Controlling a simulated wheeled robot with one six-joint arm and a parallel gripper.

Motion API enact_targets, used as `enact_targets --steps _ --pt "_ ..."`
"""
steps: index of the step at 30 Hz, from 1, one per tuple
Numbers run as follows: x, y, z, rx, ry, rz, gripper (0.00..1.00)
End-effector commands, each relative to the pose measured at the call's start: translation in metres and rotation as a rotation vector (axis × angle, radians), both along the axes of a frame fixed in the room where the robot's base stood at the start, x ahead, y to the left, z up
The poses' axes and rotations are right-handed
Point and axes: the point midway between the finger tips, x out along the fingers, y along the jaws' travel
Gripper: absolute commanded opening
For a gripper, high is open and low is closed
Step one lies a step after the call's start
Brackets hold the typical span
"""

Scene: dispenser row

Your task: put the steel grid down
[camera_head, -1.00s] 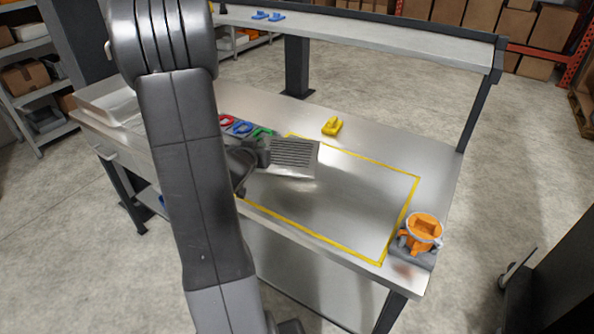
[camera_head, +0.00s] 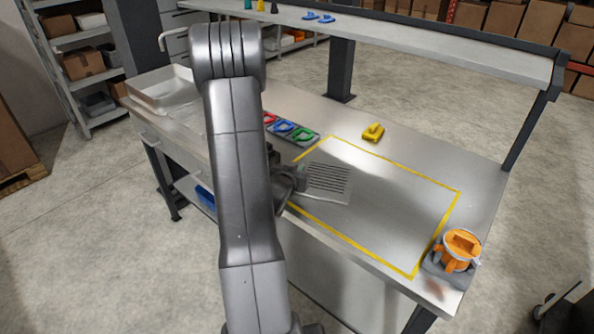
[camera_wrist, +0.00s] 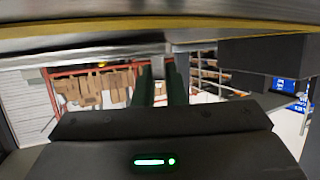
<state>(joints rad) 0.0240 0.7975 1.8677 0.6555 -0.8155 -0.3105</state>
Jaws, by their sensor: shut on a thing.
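The steel grid (camera_head: 328,181) is a flat, slotted grey plate. In the head view it is over the left part of the yellow-outlined area on the steel bench. My gripper (camera_head: 300,179) is shut on the grid's left edge, partly hidden behind my arm. I cannot tell whether the grid touches the bench or is just above it. The yellow outline (camera_head: 375,262) is taped on the bench top. In the wrist view my two fingers (camera_wrist: 162,85) are close together, and the grid is not clearly distinguishable there.
Red, blue and green pieces (camera_head: 285,127) sit in a row behind the grid. A yellow block (camera_head: 373,132) is behind the outline. An orange part in a grey holder (camera_head: 459,250) stands at the right front corner. A pale tray (camera_head: 160,97) is at left. The outline's right part is clear.

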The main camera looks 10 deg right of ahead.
Motion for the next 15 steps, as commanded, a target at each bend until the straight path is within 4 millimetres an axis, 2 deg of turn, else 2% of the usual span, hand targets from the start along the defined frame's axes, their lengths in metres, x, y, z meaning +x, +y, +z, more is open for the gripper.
enact_targets --steps 4,5,8,15 --pt "0.0002 -0.0002 -0.0033 0.000 -0.001 0.000 0.00" --pt "0.0001 -0.0001 -0.0035 0.000 0.000 0.000 0.13" --pt "0.0000 -0.0001 -0.0022 0.000 0.000 0.000 0.32" --pt "0.0000 -0.0001 -0.0022 0.000 0.000 0.000 0.32"
